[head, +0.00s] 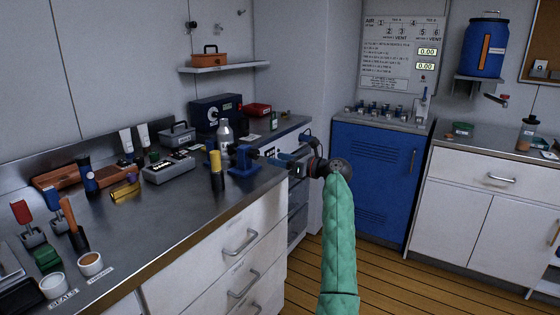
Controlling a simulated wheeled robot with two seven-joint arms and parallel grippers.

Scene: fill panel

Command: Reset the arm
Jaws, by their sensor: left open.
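My left arm, in a green quilted sleeve, rises from the bottom of the head view. Its wrist bends left, and my left gripper (286,161) is open beside the right end of the steel workbench (185,215). It looks empty, though the fingers are small and dark here. A blue vise (243,160) on the bench corner appears just left of the fingertips; I cannot tell the exact gap. My right gripper is not in view.
A blue cabinet (370,180) with a valve row (380,110) stands behind the arm, under a white panel (401,55). A white counter (490,185) is at right, below a blue barrel (486,47). Bottles and tools crowd the bench. Wooden floor (390,275) lies open.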

